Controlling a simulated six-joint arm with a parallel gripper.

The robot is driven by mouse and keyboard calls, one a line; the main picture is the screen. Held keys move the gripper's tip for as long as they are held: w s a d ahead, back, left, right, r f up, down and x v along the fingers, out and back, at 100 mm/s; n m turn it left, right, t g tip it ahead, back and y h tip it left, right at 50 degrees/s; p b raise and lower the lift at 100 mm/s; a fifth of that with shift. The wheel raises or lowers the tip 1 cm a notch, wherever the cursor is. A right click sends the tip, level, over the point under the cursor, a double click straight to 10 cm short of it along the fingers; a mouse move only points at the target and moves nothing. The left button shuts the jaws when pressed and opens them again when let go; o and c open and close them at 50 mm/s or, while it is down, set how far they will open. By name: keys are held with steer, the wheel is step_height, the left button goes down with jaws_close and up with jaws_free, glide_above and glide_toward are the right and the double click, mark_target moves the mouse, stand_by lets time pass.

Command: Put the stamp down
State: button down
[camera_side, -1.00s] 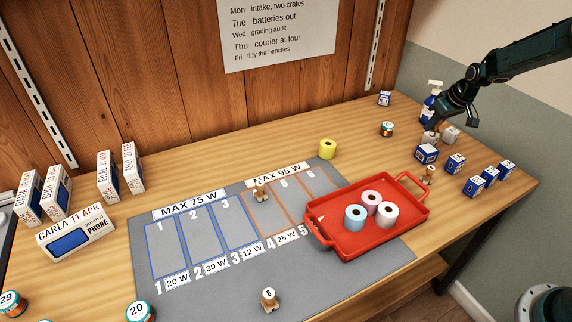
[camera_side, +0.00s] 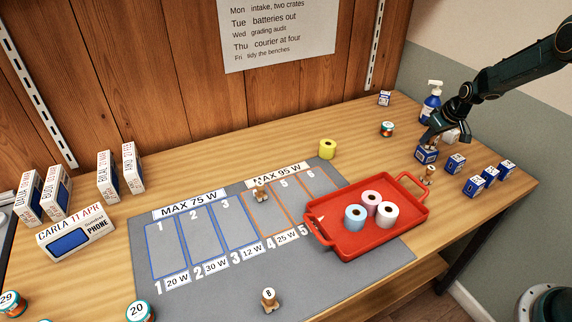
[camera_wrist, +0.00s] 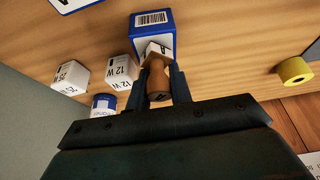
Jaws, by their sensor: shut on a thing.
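My gripper (camera_wrist: 158,88) is shut on a wooden stamp (camera_wrist: 157,84), which has a dark mark on its handle end and a white block at its far end. In the side view my gripper (camera_side: 432,139) is at the right rear of the bench, just above a blue and white box (camera_side: 427,155). The stamp's white end overlaps the face of this box (camera_wrist: 152,20) in the wrist view; I cannot tell whether they touch. The held stamp is mostly hidden by the fingers in the side view.
Several small blue boxes (camera_side: 474,186) lie to the right. A red tray (camera_side: 350,246) holds rolls. Bare wood lies left of the box.

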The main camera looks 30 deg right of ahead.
steer(key=shift+f, duration=0.1)
steer(key=c, duration=1.3)
jaws_free()
steer(key=shift+o, duration=0.2)
steer(key=v, duration=1.2)
